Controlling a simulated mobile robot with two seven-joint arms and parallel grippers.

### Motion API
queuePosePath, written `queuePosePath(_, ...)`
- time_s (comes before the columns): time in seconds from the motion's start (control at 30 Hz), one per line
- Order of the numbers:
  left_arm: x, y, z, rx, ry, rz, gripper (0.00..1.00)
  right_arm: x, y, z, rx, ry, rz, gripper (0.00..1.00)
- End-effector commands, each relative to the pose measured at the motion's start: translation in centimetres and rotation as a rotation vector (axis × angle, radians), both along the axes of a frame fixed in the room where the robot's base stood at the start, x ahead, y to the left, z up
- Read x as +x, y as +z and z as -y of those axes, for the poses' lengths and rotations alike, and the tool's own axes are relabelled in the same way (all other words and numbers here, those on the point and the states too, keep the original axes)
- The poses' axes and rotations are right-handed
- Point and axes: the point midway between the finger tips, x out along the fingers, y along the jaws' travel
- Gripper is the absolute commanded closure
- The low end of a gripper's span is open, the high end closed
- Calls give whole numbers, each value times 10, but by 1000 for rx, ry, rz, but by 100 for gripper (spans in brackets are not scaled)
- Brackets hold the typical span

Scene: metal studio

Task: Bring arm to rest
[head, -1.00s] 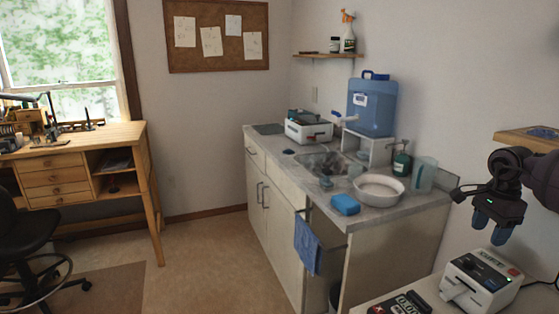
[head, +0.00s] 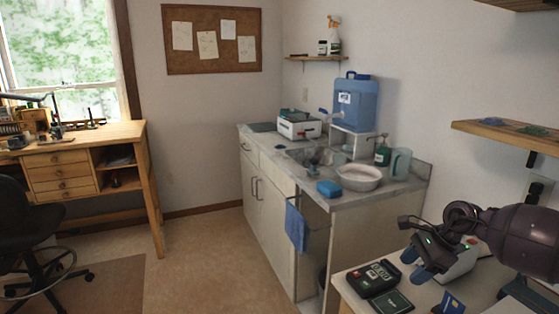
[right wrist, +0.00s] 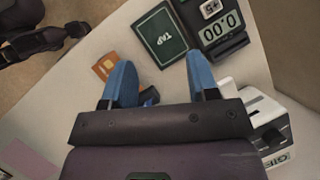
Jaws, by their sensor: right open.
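My right gripper (head: 416,264) is at the right of the head view, above the small table (head: 345,286) with the card devices. Its two blue fingers are apart and nothing is between them. In the right wrist view my right gripper (right wrist: 160,84) also shows open and empty, with the table top below it. My left gripper is not in view.
On the table are a black card terminal (head: 374,278), a dark "TAP" pad (head: 391,301), a card (head: 452,302) and a white printer (head: 462,262) behind my gripper. A wall shelf (head: 510,135) hangs above. A sink counter (head: 312,195) stands beyond; the floor (head: 200,265) is clear.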

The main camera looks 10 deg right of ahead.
Motion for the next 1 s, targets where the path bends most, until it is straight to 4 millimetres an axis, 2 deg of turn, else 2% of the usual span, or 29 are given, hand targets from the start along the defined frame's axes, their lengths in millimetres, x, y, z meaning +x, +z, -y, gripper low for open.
queuePosePath(0.03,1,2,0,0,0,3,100,-7,-14,-31,107,-32,0,46)
queuePosePath(0.1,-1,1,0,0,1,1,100,-14,-26,-69,260,-102,-1,46)
queuePosePath(0.2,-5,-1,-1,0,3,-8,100,-25,-35,-115,478,-227,-22,46)
queuePosePath(0.3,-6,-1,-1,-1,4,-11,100,-36,-36,-151,695,-374,-62,46)
queuePosePath(0.43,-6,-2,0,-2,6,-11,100,-49,-33,-182,965,-599,-142,46)
queuePosePath(0.53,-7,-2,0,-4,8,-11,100,-58,-31,-193,1159,-796,-219,46)
queuePosePath(0.67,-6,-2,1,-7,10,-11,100,-71,-31,-192,1393,-1078,-334,46)
queuePosePath(0.87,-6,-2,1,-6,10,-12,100,-99,-46,-167,1696,-1568,-525,46)
queuePosePath(1.0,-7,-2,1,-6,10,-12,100,-131,-68,-143,1860,-1945,-660,46)
